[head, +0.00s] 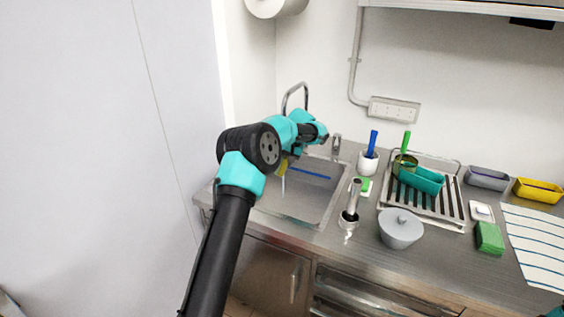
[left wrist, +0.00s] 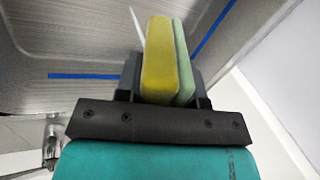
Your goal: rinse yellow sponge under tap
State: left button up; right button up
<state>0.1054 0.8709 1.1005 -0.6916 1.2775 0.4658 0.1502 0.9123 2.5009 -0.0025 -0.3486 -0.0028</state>
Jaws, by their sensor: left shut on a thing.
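The yellow sponge (left wrist: 158,60) with a pale green backing layer is between the fingers of my left gripper (left wrist: 160,92), which is shut on it. In the head view a yellow bit of the sponge (head: 283,167) shows below my left gripper (head: 292,160), over the left part of the sink basin (head: 300,200). The curved tap (head: 294,90) rises behind my gripper, and its outlet is hidden. A thin white streak like running water (head: 283,184) drops below the sponge. It also shows right beside the sponge in the left wrist view (left wrist: 138,28); I cannot tell whether they touch.
Green cloths (head: 489,238) and a striped towel (head: 540,245) lie farther right.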

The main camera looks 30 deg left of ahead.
dwell(0.7)
pick_arm(q)
jog(key=shift+s+a, duration=0.15)
jog(key=shift+a, duration=0.1)
dwell(3.4)
dwell(0.5)
jog(key=shift+w+d, duration=0.35)
jog(key=shift+d, duration=0.2)
jog(key=shift+w+d, duration=0.3)
jog(key=shift+d, duration=0.2)
jog(key=shift+d, duration=0.15)
dwell(1.6)
jog(key=shift+w+d, duration=0.2)
